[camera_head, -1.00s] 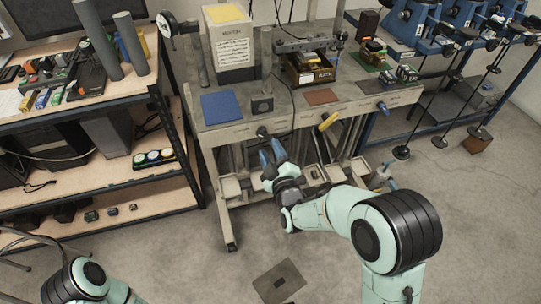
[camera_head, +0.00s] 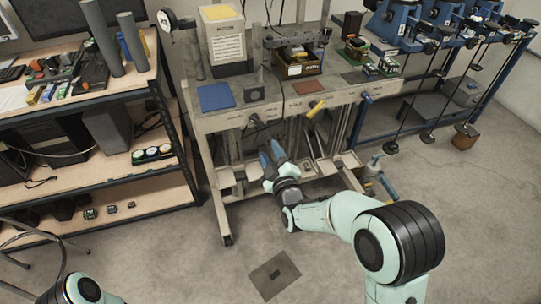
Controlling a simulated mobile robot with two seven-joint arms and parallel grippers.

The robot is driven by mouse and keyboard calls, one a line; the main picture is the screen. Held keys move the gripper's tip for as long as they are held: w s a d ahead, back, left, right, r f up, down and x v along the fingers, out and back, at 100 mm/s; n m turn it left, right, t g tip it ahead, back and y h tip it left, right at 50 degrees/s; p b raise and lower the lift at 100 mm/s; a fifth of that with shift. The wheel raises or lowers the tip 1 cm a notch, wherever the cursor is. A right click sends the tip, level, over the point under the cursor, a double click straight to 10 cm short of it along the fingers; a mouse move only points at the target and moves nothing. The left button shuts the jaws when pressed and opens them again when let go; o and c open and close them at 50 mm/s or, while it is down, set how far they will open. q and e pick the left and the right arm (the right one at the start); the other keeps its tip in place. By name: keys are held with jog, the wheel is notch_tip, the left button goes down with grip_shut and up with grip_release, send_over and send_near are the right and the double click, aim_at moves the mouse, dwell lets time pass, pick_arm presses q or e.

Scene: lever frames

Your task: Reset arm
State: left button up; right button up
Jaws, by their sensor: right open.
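My right gripper (camera_head: 272,155) is in front of the grey workbench (camera_head: 225,121), below its front edge. Its two blue fingers are apart and nothing shows between them. The right arm (camera_head: 335,216), pale green with black joints, comes in from the lower right. Of my left arm only a pale green and black part (camera_head: 82,290) shows at the bottom left corner. My left gripper is out of the frame.
The bench carries a blue mat (camera_head: 216,96), a cardboard box (camera_head: 299,65) and a red-brown mat (camera_head: 305,86). A yellow handle (camera_head: 316,109) juts from its front. A wooden shelf unit (camera_head: 150,182) stands left. Floor in front is mostly clear, with a dark plate (camera_head: 275,275).

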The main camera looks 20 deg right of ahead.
dwell(0.3)
jog(key=s+d+f+m+g+p, duration=0.1)
jog(key=s+f+m+g+p, duration=0.3)
jog(key=s+f, duration=0.6)
jog(key=s+d+f+m+g+p, duration=0.25)
jog(key=s+f+g, duration=0.3)
jog(key=f, duration=0.95)
jog(key=s+a+f+m+g+y+p, duration=0.1)
jog(key=s+a+m+g, duration=0.1)
jog(key=s, duration=0.6)
jog(key=s+a+f+m+g+p, duration=0.2)
jog(key=s+m+g, duration=0.1)
jog(key=s, duration=0.5)
jog(key=s+a+f+m+g+y+p, duration=0.1)
jog(key=s+a+m+g+p, duration=0.1)
jog(key=s+g, duration=0.2)
jog(key=s, duration=0.3)
jog(key=shift+s+a+f+y, duration=0.15)
jog(key=shift+s+f+y, duration=0.15)
jog(key=shift+s, duration=0.1)
jog(key=shift+g, duration=0.25)
